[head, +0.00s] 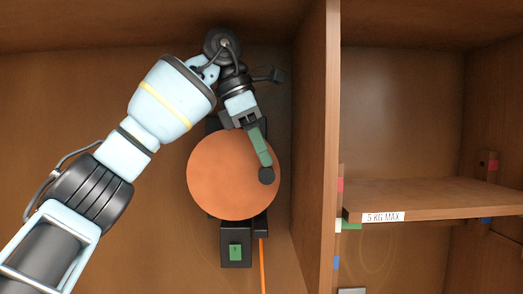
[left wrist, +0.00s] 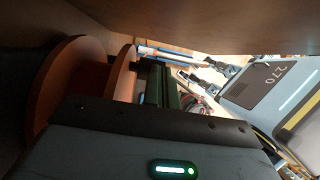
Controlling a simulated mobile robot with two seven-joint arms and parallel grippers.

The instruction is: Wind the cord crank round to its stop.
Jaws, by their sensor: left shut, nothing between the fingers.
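The cord crank is a round orange reel (head: 225,180) on a black mount against the cabinet's back wall. A dark round knob (head: 266,176) sits near the reel's right rim. My left gripper (head: 266,163) reaches down over the reel from above, its green fingers shut and empty. Its fingertips are right at the knob's upper edge; I cannot tell whether they touch it. In the left wrist view the reel (left wrist: 68,82) shows edge-on at left, beside the dark green fingers (left wrist: 160,84); the knob is not clear there. My right gripper is not in view.
An orange cord (head: 262,266) hangs below the reel, beside a black box with a green switch (head: 235,252). An upright wooden divider (head: 316,150) stands close to the right. Beyond it is a shelf (head: 440,196) labelled "5 KG MAX". The left compartment's lower right is clear.

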